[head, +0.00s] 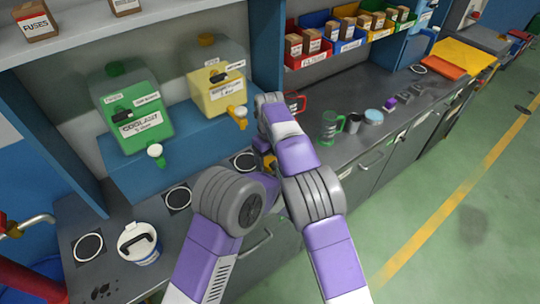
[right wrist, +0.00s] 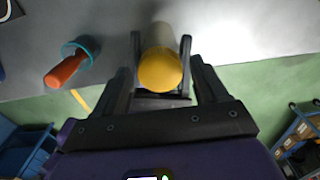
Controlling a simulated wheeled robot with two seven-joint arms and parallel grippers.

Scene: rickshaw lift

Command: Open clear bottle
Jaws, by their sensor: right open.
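In the right wrist view a bottle with a round yellow-orange cap (right wrist: 160,72) stands out from between two dark inner fingers. Its body (right wrist: 160,38) is pale and blurred. These inner fingers appear to be my left gripper (right wrist: 161,50), closed against both sides of the bottle. My right gripper (right wrist: 161,75) is open, its wider fingers apart on either side of the cap and not touching it. In the head view my forearms cover most of this; a small yellow bit, probably the cap (head: 269,161), shows beside them.
A green jug (head: 133,112) and a yellow jug (head: 216,90) with taps stand on the blue shelf. A white tub (head: 139,243) is at front left. A green mug (head: 330,127) and small cups are right. An orange-handled item (right wrist: 68,70) lies left in the wrist view.

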